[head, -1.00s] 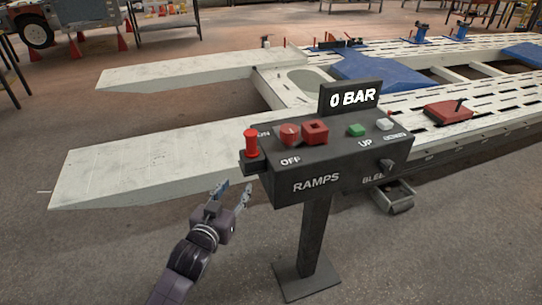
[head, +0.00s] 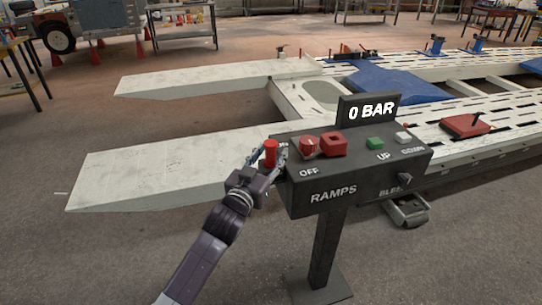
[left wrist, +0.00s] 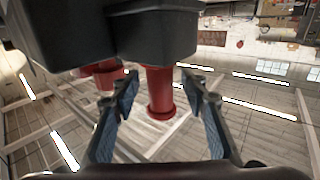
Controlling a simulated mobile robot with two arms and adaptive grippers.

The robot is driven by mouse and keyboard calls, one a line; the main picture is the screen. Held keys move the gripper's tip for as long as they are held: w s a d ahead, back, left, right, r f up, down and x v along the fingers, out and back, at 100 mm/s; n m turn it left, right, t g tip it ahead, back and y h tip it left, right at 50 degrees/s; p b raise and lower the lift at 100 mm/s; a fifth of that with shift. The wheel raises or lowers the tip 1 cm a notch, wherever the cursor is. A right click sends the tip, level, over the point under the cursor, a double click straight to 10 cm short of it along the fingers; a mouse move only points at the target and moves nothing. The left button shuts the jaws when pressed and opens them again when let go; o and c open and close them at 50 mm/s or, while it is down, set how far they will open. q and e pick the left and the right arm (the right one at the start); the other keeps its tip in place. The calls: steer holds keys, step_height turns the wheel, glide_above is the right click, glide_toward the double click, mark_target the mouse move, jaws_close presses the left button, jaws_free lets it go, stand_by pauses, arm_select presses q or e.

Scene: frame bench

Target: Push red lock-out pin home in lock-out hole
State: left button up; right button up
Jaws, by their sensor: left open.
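The red lock-out pin (head: 270,152) stands upright at the left end of the dark control box (head: 370,165). In the left wrist view, which is upside down, the pin (left wrist: 160,95) shows between my two fingers, its collared end clear and its other end at a dark block (left wrist: 155,35). My left gripper (head: 267,157) is open, one finger on each side of the pin. A gap shows beside the pin in the wrist view; I cannot tell if either finger touches it. The lock-out hole is hidden. My right gripper is not in view.
The box carries a red knob (head: 309,147), a red square button (head: 334,144), a green button (head: 375,143) and a white one (head: 403,137). A white ramp (head: 165,165) lies behind and left. Floor in front is clear.

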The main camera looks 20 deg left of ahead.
arm_select(q)
steer(key=c, duration=0.4)
jaws_close()
steer(key=shift+r, duration=0.1)
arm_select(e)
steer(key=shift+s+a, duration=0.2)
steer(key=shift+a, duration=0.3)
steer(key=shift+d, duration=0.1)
